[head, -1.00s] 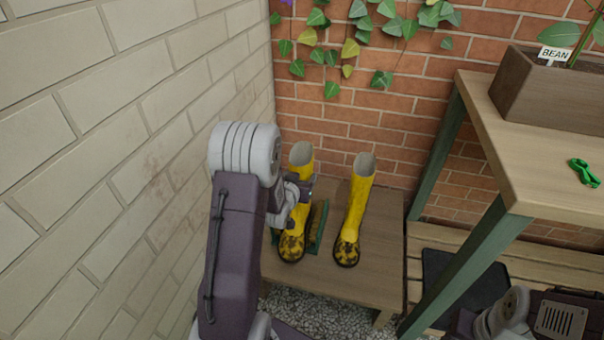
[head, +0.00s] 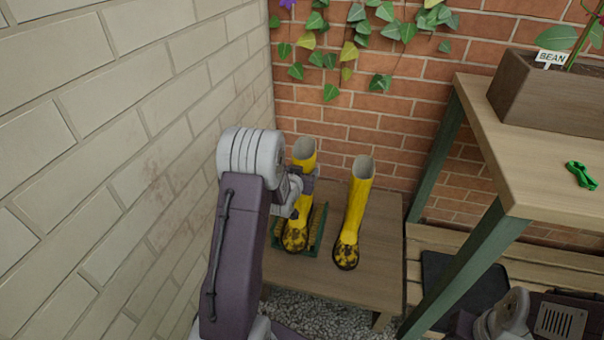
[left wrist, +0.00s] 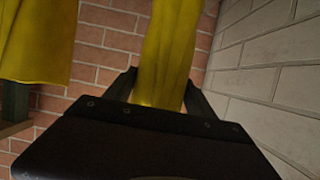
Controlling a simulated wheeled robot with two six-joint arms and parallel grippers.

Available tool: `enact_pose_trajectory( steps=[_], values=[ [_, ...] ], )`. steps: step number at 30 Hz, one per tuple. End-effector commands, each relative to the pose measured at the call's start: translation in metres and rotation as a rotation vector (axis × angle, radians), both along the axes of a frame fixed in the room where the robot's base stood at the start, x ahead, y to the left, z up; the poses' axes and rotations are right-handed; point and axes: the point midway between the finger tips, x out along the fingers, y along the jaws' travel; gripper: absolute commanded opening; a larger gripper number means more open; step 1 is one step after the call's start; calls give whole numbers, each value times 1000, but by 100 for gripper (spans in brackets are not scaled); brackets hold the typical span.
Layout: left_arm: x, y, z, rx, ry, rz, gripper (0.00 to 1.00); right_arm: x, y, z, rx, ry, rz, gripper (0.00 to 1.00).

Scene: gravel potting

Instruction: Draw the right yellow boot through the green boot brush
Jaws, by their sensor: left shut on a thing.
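Two yellow boots with brown-soiled toes show in the head view. My left gripper (head: 302,187) is shut on the left-hand boot (head: 297,226), around its shaft. This boot is roughly upright, with its toe over the green boot brush (head: 319,228). Whether its sole touches the bristles is hard to tell. The right-hand boot (head: 354,212) stands free on the wooden bench. In the left wrist view, the held boot (left wrist: 166,50) is between the two dark fingers, and the other boot (left wrist: 35,40) is at the left.
The low wooden bench (head: 345,285) stands on gravel (head: 305,312). A pale brick wall (head: 90,150) is close on the left, a red brick wall behind. A table (head: 540,165) with a planter (head: 545,100) and green clip (head: 581,175) is at the right.

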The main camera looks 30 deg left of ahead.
Motion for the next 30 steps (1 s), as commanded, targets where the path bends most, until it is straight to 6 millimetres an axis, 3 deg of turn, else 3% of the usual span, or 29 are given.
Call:
enact_pose_trajectory(
  steps=[6, 17, 30],
  values=[
    [20, 5, 4, 3, -7, 0, 0, 0, 0, 3, 0, 0, 0, 36],
    [31, 7, 4, 2, -6, 0, 0, 0, 0, 4, 0, 0, 0, 36],
    [64, 15, 3, 2, -7, -1, 0, 0, 0, 4, 0, 0, 0, 36]
  ],
)
